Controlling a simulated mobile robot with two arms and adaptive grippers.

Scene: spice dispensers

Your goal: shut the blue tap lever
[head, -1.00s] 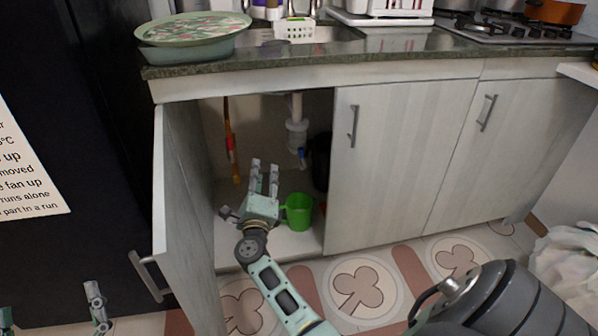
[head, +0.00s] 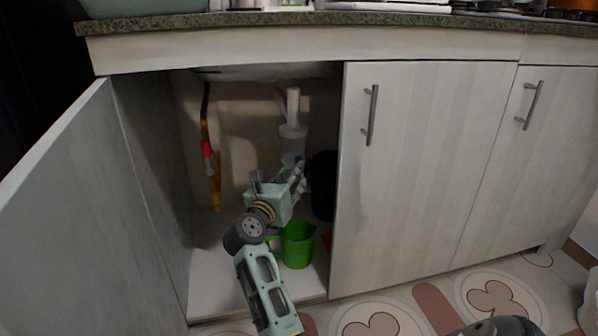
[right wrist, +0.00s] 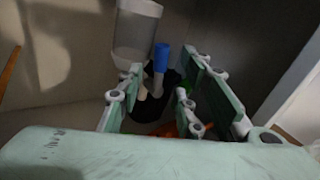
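The blue tap lever (right wrist: 161,57) shows in the right wrist view as an upright blue piece ahead of my right gripper (right wrist: 160,76). Its fingers are apart and empty, one on each side of the view, with the lever beyond and between their tips. My right gripper (head: 277,178) is inside the open cabinet, just below and in front of the trap, and partly covers the tap. My left gripper is out of view.
A green mug (head: 298,245) stands on the cabinet floor under my right gripper. An orange and red hose (head: 208,150) hangs at the left. A black object (head: 323,185) stands behind at the right. The left door (head: 60,200) is open; the right door (head: 420,170) is closed.

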